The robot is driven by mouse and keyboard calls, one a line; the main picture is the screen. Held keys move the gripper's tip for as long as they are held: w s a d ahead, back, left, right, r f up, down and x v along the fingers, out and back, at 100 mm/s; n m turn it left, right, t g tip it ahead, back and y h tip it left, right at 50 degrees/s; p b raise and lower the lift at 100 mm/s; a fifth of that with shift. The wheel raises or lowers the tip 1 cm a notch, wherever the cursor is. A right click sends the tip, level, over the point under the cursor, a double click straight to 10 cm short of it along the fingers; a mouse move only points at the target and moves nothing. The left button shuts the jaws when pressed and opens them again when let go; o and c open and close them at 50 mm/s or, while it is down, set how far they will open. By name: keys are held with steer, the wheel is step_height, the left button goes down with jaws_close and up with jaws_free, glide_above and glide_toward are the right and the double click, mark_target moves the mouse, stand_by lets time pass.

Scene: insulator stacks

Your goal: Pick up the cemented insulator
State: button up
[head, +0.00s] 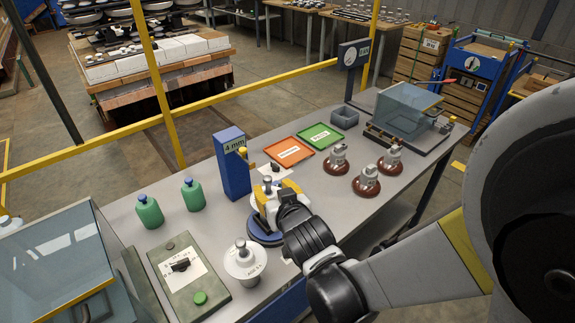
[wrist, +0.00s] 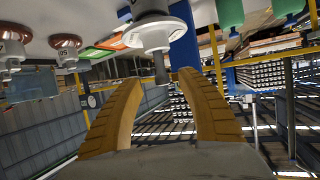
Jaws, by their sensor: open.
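A white insulator with a grey pin stands on a blue round stand (head: 262,238) in the head view, mostly hidden by my gripper (head: 274,193). In the wrist view, which is upside down, this white insulator (wrist: 150,36) has its pin between the yellow fingertips of my gripper (wrist: 160,80). The fingers are open, with a gap on both sides of the pin. Another white insulator (head: 245,262) stands at the front of the bench. Three brown-based insulators stand at the right, one nearest the trays (head: 337,160). I cannot tell by looks which is cemented.
A blue 4 mm block (head: 232,165) stands close behind my gripper. Two green bottles (head: 193,195) and a green panel with a switch (head: 188,280) are at left. Orange (head: 288,152) and green (head: 320,136) trays lie behind. A clear-covered fixture (head: 408,110) stands far right.

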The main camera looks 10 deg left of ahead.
mark_target(269, 185)
steer(key=b+x, duration=0.1)
steer(key=x, duration=0.3)
steer(key=shift+w+a+f+b, duration=0.15)
steer(key=shift+a+b, duration=0.1)
steer(key=shift+b, duration=0.05)
jaws_close()
steer(key=shift+r, duration=0.25)
